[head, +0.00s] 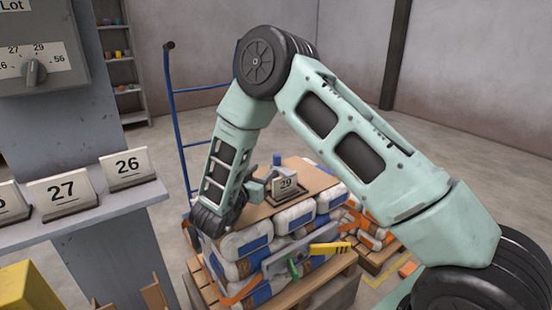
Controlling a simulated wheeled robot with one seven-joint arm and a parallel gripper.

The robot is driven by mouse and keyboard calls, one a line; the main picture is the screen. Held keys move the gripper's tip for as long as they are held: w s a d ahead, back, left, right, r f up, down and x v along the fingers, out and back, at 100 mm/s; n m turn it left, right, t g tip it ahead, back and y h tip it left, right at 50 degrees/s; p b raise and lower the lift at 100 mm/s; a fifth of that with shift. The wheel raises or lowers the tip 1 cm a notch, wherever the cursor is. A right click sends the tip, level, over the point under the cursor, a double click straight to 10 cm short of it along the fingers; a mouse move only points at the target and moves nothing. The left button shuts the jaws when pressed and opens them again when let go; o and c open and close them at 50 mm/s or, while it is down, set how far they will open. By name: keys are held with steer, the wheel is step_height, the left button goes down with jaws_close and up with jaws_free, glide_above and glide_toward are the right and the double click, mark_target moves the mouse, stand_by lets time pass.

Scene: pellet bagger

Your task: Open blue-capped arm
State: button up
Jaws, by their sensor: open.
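My gripper (262,186) is at the end of my pale green arm, low over the cardboard sheet (308,186) on a stack of bags. It is open, its dark fingers small in this view and partly hidden by my wrist. A small blue cap (277,158) shows just behind the fingers; what it sits on is mostly hidden. I cannot tell whether this is the blue-capped arm. The number card 29 (286,184) stands right beside the fingers; I cannot tell if they touch it. A grey bar with a yellow-and-black end (342,248) and a green handle (295,266) lie across the stack's front.
White and blue bags (246,241) are stacked on a wooden pallet (331,283). A blue hand-truck frame (180,135) stands behind. Open floor lies at right.

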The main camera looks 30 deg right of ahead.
mark_target(275, 160)
steer(key=x, duration=1)
jaws_close()
